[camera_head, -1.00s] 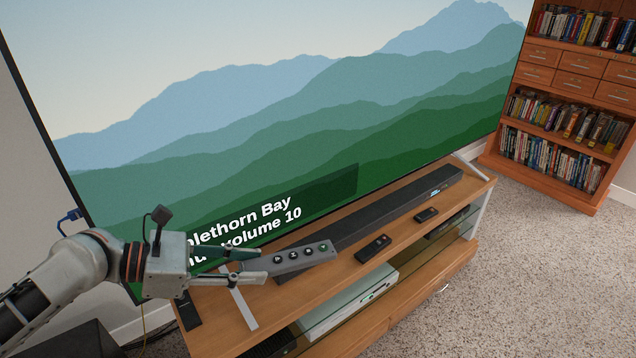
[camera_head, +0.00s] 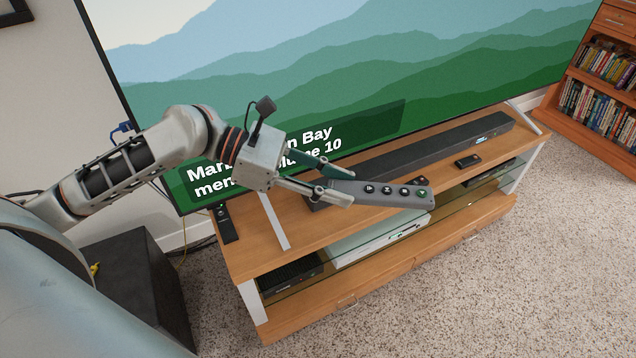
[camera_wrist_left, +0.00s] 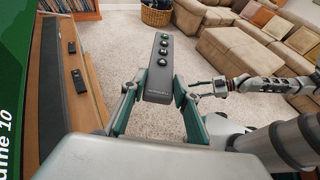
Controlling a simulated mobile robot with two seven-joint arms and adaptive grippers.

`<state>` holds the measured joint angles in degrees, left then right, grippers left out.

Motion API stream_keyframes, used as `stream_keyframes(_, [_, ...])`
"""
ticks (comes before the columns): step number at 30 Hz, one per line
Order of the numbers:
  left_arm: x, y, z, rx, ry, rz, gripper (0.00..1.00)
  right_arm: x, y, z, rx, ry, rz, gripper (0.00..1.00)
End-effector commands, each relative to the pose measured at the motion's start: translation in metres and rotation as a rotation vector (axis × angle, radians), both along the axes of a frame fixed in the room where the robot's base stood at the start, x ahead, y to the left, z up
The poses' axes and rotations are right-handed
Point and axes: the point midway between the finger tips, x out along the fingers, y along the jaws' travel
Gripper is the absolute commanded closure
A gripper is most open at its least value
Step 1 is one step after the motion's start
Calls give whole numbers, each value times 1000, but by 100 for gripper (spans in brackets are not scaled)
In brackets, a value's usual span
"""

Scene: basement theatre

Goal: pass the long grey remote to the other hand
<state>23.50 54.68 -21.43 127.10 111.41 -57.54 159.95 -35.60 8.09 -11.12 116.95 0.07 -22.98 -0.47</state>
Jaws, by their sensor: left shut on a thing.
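The long grey remote (camera_head: 390,191) has a row of round dark buttons, one with a green mark. My left gripper (camera_head: 343,184) is shut on one end of it and holds it in the air, in front of the TV stand in the head view. In the left wrist view the remote (camera_wrist_left: 160,65) points away from the left gripper (camera_wrist_left: 155,92), between its green-sided fingers. My right gripper (camera_wrist_left: 218,87) shows small at the right of the left wrist view, apart from the remote.
The wooden TV stand (camera_head: 370,290) carries a black soundbar (camera_head: 430,147) and a small dark remote (camera_head: 468,161). Another dark remote (camera_head: 228,224) lies at its left end. A large TV (camera_head: 420,70) stands behind. A black box (camera_head: 135,275) is on the floor. Carpet (camera_head: 510,290) is open in front.

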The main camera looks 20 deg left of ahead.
Motion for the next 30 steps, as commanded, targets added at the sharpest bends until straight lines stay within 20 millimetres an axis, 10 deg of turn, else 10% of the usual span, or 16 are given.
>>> stream_keyframes(30, [15,-115,43,2,-2,-380,94,0,0,0,-1,0,1,50])
